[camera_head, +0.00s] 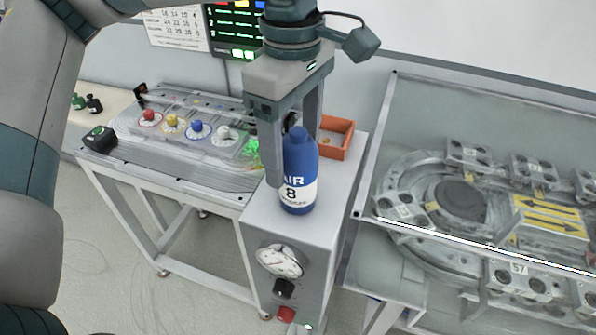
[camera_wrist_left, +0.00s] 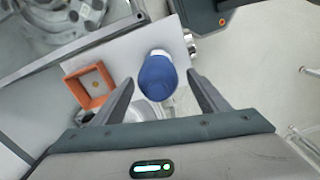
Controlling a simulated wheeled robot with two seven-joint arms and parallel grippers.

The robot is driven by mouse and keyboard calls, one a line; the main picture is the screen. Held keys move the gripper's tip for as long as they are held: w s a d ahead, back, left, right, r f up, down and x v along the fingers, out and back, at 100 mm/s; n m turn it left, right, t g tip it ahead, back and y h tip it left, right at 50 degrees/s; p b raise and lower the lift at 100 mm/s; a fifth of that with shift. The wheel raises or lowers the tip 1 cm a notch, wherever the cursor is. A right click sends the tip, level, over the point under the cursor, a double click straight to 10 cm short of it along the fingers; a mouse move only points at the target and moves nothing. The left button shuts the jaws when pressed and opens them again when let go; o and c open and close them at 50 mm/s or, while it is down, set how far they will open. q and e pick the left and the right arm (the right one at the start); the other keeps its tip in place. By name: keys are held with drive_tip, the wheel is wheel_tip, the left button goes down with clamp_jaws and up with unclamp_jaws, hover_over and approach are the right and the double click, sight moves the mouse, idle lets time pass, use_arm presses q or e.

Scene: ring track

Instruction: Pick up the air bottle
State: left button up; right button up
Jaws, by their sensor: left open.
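The blue air bottle (camera_head: 300,165), with a white label reading "AIR 8", stands upright on top of a grey cabinet (camera_head: 262,212). My left gripper (camera_head: 294,175) points down over it, with one finger on the left side of the bottle and the other behind it. In the left wrist view the bottle's rounded blue top (camera_wrist_left: 157,77) lies between the two open fingers (camera_wrist_left: 160,92), with a visible gap on both sides. My right gripper is not in view.
An orange tray (camera_head: 336,138) stands on the cabinet behind the bottle. A gauge (camera_head: 280,260) and knobs are on the cabinet front. A bench with coloured knobs (camera_head: 170,122) is at left. A glass-covered ring track (camera_head: 400,190) is close on the right.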

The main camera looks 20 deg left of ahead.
sight(298, 173)
use_arm(q)
drive_tip(key=shift+d+f+p, duration=0.15)
drive_tip(key=shift+f+p, duration=0.45)
drive_tip(key=shift+p, duration=0.1)
drive_tip(key=f+p, duration=0.1)
drive_tip(key=f, duration=0.2)
drive_tip(key=shift+d, duration=0.2)
drive_tip(key=shift+f+p, duration=0.3)
drive_tip(key=shift+f, duration=0.2)
drive_tip(key=shift+w, duration=0.1)
drive_tip(key=c, duration=1.5)
drive_tip(key=shift+r, duration=0.1)
